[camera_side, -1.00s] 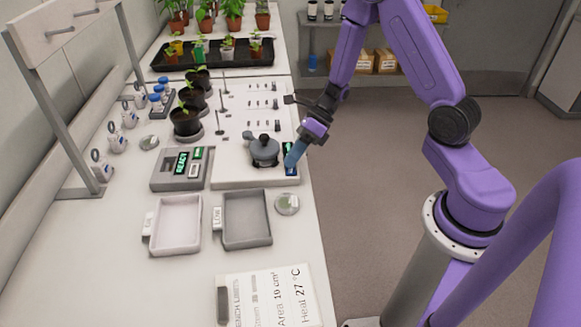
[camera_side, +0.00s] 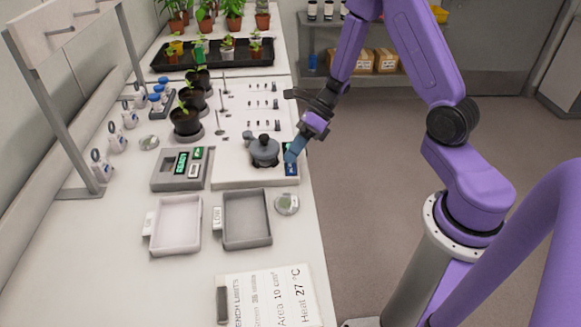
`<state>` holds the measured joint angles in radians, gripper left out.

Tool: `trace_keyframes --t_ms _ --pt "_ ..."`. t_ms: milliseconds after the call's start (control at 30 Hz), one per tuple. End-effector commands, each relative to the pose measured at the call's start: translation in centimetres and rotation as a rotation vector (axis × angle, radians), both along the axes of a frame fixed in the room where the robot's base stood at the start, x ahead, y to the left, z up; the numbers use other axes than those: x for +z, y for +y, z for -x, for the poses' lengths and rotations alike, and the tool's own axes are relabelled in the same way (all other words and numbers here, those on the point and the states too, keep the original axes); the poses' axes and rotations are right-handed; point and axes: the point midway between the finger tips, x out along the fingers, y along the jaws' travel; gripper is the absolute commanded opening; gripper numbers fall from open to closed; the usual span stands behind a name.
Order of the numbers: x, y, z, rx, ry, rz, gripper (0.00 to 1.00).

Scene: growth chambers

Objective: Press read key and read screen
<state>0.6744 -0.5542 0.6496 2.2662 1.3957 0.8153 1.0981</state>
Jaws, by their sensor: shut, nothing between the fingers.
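My gripper (camera_side: 291,156) is shut and empty, its blue fingertips pointing down over the right edge of a white base plate (camera_side: 235,182). A grey round chamber (camera_side: 264,151) with a knob sits on this plate, left of the fingertips. A small dark panel with a blue key (camera_side: 291,170) is at the plate's right corner, just below the fingertips. The fingers hide part of the panel, and I cannot tell whether they touch it.
A pale tray (camera_side: 175,248) and a grey tray (camera_side: 245,241) stand in front, with a round dish (camera_side: 286,204) beside them. A printed limits card (camera_side: 270,300) lies near the front. Dark plant pots (camera_side: 186,121) and thin metal pegs stand behind.

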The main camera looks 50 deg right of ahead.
Motion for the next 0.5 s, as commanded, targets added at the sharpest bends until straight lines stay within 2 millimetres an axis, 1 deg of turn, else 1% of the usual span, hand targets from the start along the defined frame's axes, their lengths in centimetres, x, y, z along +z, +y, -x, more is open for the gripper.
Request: trace_keyframes --t_ms 167,500 --pt "0.8 0.0 -0.1 0.001 -0.003 -0.001 0.0" --pt "3.7 0.0 -0.1 0.001 -0.004 0.0 0.0"
